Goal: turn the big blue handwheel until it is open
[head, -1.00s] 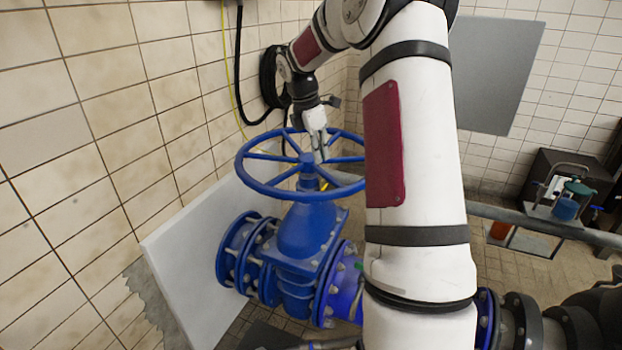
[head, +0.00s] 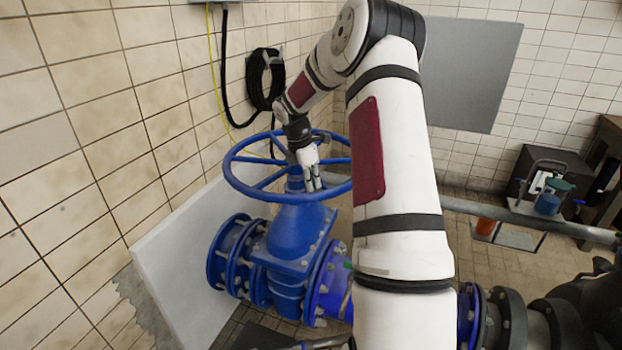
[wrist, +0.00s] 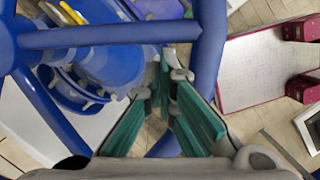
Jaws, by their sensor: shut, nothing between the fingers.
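The big blue handwheel (head: 237,182) lies flat on top of the blue valve (head: 296,232), its spokes running to a central hub. My gripper (head: 313,184) points down at the right part of the wheel, between hub and rim. The arm partly hides the wheel's right side. In the wrist view the green-padded fingers (wrist: 165,85) are shut with nothing between them.
A tiled wall (head: 80,120) stands close on the left, with a coiled black hose (head: 262,80) behind the wheel. A white panel (head: 170,250) leans beside the valve. Dark pipe flanges (head: 515,315) lie at lower right. A grey pipe (head: 540,222) crosses the right background.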

